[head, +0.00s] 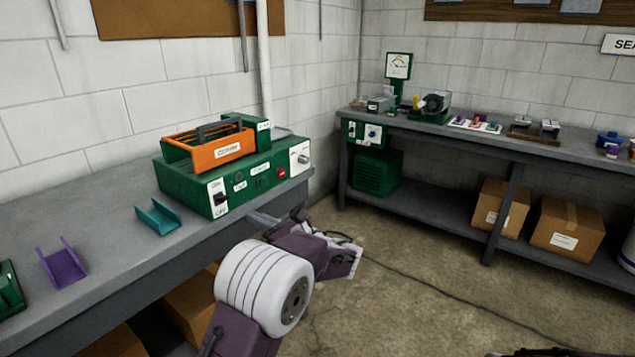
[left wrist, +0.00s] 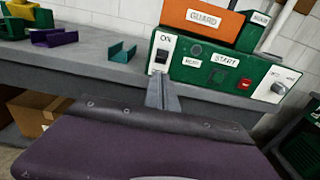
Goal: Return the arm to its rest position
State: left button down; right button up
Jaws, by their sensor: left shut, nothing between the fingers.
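My left arm comes in from the bottom of the head view, purple with a white ribbed joint. My left gripper (head: 263,218) is in front of the bench edge, just below the green control box (head: 235,184). In the left wrist view the two grey fingers (left wrist: 162,94) are together with nothing between them, pointing at the front of the box near its ON switch (left wrist: 162,56). I cannot tell whether the fingertips touch the box.
An orange guard (head: 222,150) sits on the box. A teal channel (head: 158,217) and a purple channel (head: 62,263) lie on the left bench (head: 110,237). A second bench (head: 420,128) with instruments stands at the back right. Cardboard boxes (head: 566,229) are on its lower shelf. Floor between is open.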

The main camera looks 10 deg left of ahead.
pick_arm(q)
jog(key=s+a+f+n+g+h, duration=0.1)
jog(key=s+a+n+g+h, duration=0.2)
jog(key=s+a, duration=0.5)
jog(key=s+d+f+n+g+h, duration=0.4)
jog(key=s+f+n, duration=0.1)
jog(key=s+f, duration=0.6)
jog(key=s+d+f+n+t+h, duration=0.1)
jog(key=s+d+f+n+h, duration=0.2)
jog(key=d+f+n+h, duration=0.35)
jog(key=s+d+f+n+h, duration=0.3)
jog(key=s+d+f+n, duration=0.15)
jog(key=d+n, duration=0.45)
notch_tip(320, 180, up, 20)
jog(key=w+p, duration=0.1)
jog(key=p, duration=1.9)
jog(key=shift+w+d+f+m+t, duration=0.2)
jog(key=shift+d+m+t, duration=0.1)
jog(key=shift+d+m, duration=0.15)
pick_arm(e)
notch_tip(320, 180, up, 20)
jog(key=shift+c, duration=0.4)
